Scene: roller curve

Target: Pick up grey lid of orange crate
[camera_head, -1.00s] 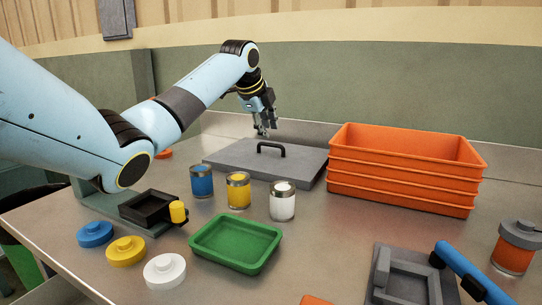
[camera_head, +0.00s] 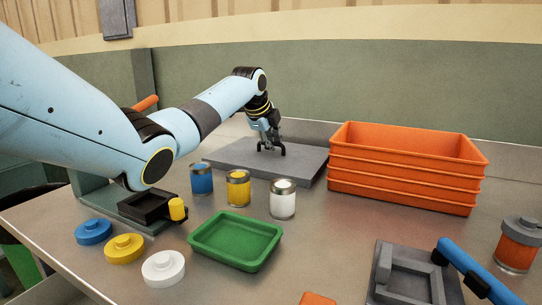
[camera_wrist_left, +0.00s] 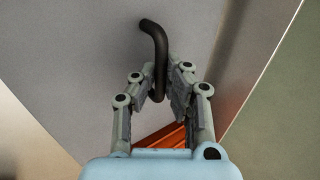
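The grey lid (camera_head: 225,158) lies flat on the table left of the stacked orange crates (camera_head: 400,180). Its black bar handle stands on top, partly hidden by my gripper in the head view. My left gripper (camera_head: 269,148) is at the handle, pointing down. In the left wrist view, the black handle (camera_wrist_left: 150,28) runs between the fingers of my left gripper (camera_wrist_left: 158,78). The fingers are partly closed around it, with a narrow gap still showing, so they do not look clamped. My right gripper is not in view.
Blue (camera_head: 202,180), yellow (camera_head: 238,189) and white (camera_head: 283,200) cans stand in front of the lid. A green tray (camera_head: 237,240) and loose round caps (camera_head: 124,248) are nearer. A grey fixture (camera_head: 402,275) and an orange-grey jar (camera_head: 516,245) are at the right.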

